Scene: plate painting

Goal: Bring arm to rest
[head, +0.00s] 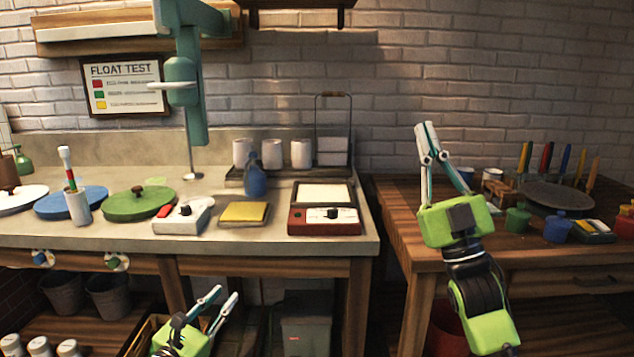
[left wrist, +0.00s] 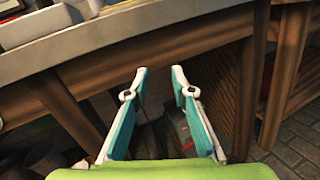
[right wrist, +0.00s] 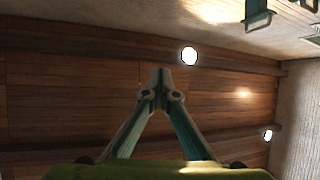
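My left gripper (head: 228,291) is low in the head view, in front of and below the front edge of the long counter (head: 110,237). In the left wrist view its fingertips (left wrist: 159,70) are apart with nothing between them. My right gripper (head: 427,126) points upward in front of the brick wall, at the left part of the wooden table (head: 400,205) in the picture. In the right wrist view its fingertips (right wrist: 160,74) meet, with nothing seen between them, and the wooden ceiling is behind them.
The counter holds a green disc (head: 130,207), a blue bottle (head: 255,180), a yellow sponge-like block (head: 243,213) and a red-based scale (head: 310,222). The wooden table bears a dark round plate (head: 556,196) and paint pots (head: 518,218).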

